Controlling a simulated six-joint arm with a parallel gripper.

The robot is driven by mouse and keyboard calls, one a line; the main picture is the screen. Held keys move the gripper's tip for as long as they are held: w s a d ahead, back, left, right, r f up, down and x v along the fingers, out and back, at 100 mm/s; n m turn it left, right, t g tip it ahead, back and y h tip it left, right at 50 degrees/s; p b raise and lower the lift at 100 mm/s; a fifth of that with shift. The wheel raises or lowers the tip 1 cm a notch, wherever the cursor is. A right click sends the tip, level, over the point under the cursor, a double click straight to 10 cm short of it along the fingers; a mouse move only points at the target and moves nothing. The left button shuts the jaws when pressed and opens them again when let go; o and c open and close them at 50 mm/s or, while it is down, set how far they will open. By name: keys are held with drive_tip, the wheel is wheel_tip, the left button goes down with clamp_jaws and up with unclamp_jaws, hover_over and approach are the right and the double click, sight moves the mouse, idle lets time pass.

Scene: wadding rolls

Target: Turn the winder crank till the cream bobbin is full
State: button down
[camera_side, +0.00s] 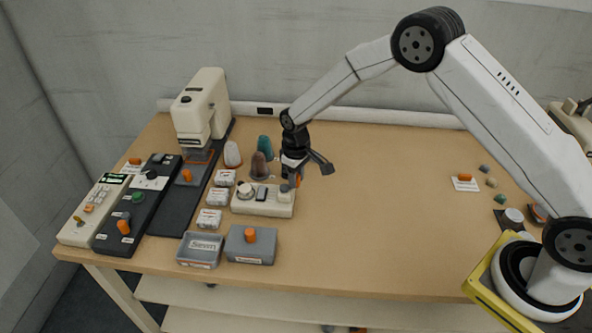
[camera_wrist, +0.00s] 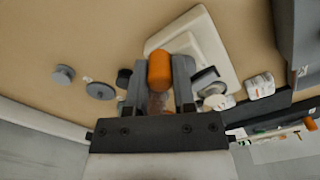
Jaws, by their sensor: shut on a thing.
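The winder (camera_side: 262,205) is a low cream box near the middle left of the table in the side view; its cream base (camera_wrist: 212,45) also shows in the wrist view. My gripper (camera_side: 295,178) is at the winder's back right corner. In the wrist view my gripper (camera_wrist: 158,90) is shut on the orange crank handle (camera_wrist: 159,68), which sits between the two fingers. A pale round piece (camera_side: 246,190) on the winder's left end looks like the cream bobbin. How much is wound on it is too small to tell.
Behind the winder stand brown (camera_side: 258,166), teal (camera_side: 265,146) and white (camera_side: 231,154) cones. Small labelled boxes (camera_side: 217,196) line its left side. A grey tray (camera_side: 200,262) and a grey box with an orange knob (camera_side: 250,257) stand in front.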

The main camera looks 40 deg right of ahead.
drive_tip(key=shift+s+a, duration=0.25)
drive_tip(key=shift+s, duration=0.05)
drive_tip(key=shift+r, duration=0.1)
drive_tip(key=shift+s+a+r, duration=0.1)
drive_tip(key=shift+s+a, duration=0.25)
drive_tip(key=shift+a, duration=0.55)
drive_tip(key=shift+w+a, duration=0.1)
drive_tip(key=shift+a, duration=0.8)
